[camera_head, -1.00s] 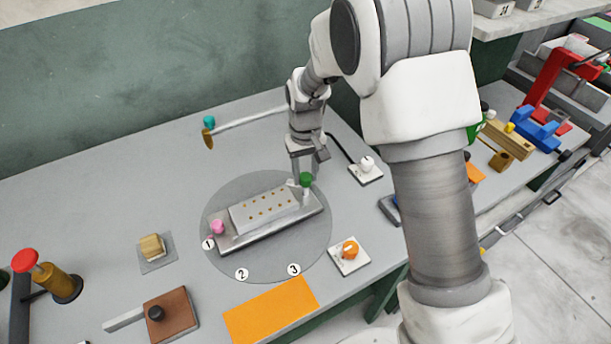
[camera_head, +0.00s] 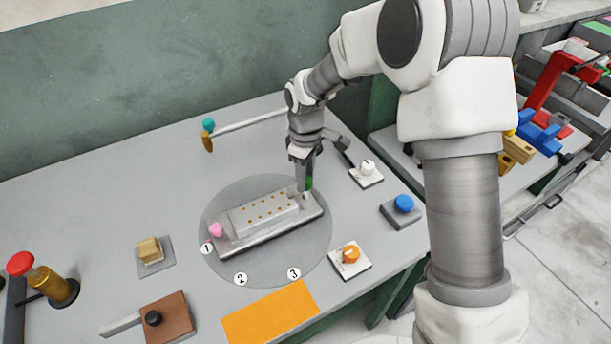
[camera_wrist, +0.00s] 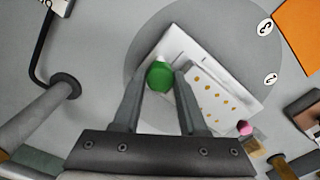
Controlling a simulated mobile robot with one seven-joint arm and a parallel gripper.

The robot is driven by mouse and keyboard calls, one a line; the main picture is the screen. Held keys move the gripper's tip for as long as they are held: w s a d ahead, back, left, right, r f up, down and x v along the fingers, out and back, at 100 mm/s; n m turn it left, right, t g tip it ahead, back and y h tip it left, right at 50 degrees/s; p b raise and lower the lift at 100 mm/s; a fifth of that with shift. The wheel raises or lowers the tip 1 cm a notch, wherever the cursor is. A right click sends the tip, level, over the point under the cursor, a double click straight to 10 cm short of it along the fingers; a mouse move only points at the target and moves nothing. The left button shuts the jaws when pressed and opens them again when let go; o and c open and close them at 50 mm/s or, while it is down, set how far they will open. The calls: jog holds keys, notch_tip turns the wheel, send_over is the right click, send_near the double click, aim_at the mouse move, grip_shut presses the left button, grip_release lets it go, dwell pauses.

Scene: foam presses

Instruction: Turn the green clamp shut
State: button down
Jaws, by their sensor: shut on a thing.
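The green clamp (camera_wrist: 159,76) has a round green knob at one end of a grey block-shaped fixture. In the head view the clamp (camera_head: 309,183) is partly hidden by my gripper (camera_head: 303,178). In the wrist view my gripper (camera_wrist: 160,75) has its two fingers on either side of the green knob, shut on it. The fixture (camera_head: 265,218) is a pale block with rows of orange dots on a grey base. A pink knob (camera_head: 216,230) sits at its other end. The fixture lies on a round grey turntable (camera_head: 290,270) with numbered marks.
An orange dial (camera_head: 351,253), a white knob (camera_head: 367,167) and a blue button (camera_head: 403,203) stand to the right. An orange mat (camera_head: 270,311) lies in front. A red-topped post (camera_head: 21,263) stands at left. A rod with a teal knob (camera_head: 208,125) is behind.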

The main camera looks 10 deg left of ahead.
jog(key=shift+n, duration=0.3)
jog(key=shift+c, duration=2.2)
grip_release()
jog(key=shift+r, duration=0.1)
notch_tip(320, 180, up, 17)
jog(key=shift+r+p, duration=0.15)
jog(key=shift+p, duration=0.2)
